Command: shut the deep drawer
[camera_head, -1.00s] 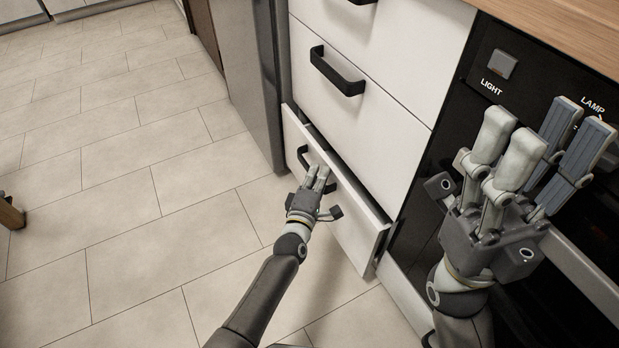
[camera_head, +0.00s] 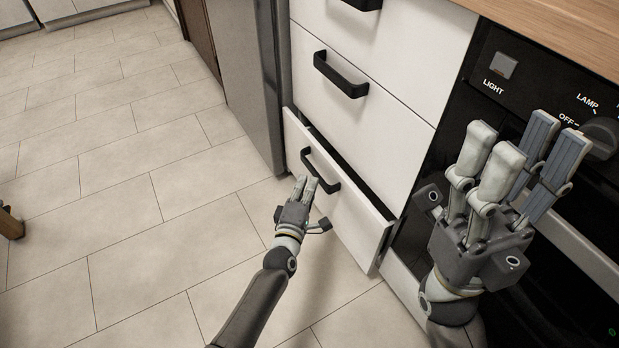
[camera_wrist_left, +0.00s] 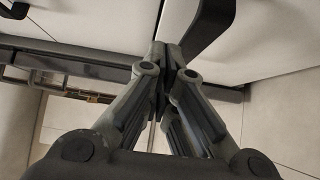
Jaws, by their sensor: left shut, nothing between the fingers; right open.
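The deep drawer (camera_head: 345,222) is the bottom white drawer of the cabinet, with a black bar handle (camera_head: 320,170). It stands partly open, and a dark gap shows along its top edge. My left gripper (camera_head: 305,186) is shut and empty, just in front of the drawer front, close to the lower part of the handle; I cannot tell whether it touches. In the left wrist view its closed fingertips (camera_wrist_left: 167,55) point toward the white front, with the dark handle (camera_wrist_left: 205,25) at upper right. My right gripper (camera_head: 515,165) is open and empty in front of the oven, away from the drawer.
White drawers (camera_head: 365,85) with black handles sit above and look shut. A black oven (camera_head: 570,210) with knobs stands on the right, under a wooden worktop (camera_head: 560,30). A grey appliance (camera_head: 250,80) stands on the left. The tiled floor (camera_head: 120,210) there is clear.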

